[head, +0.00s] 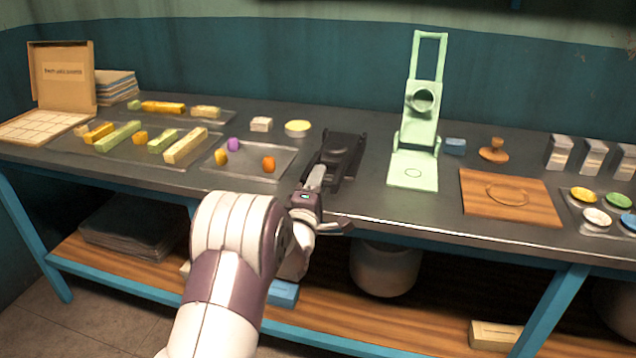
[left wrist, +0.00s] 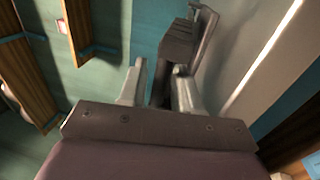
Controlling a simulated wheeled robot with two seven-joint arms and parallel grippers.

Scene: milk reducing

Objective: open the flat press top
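The flat press (head: 343,150) is a black, low device near the middle of the table in the head view. Its top looks down, or nearly so. My left gripper (head: 315,176) is at the press's near left side, close to its dark handle end. In the left wrist view the press (left wrist: 178,42) is a dark block with a dark bar reaching down between my two pale fingers (left wrist: 160,92). The fingers stand apart, with a gap visible beside the bar on the left. I cannot tell whether the right finger touches it. My right gripper is in neither view.
A pale green upright press (head: 414,170) stands right of the black press. A wooden board (head: 510,215) lies farther right. A tray with small coloured pieces (head: 285,160) is just left of the press. The table's front edge (head: 400,222) runs beneath my wrist.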

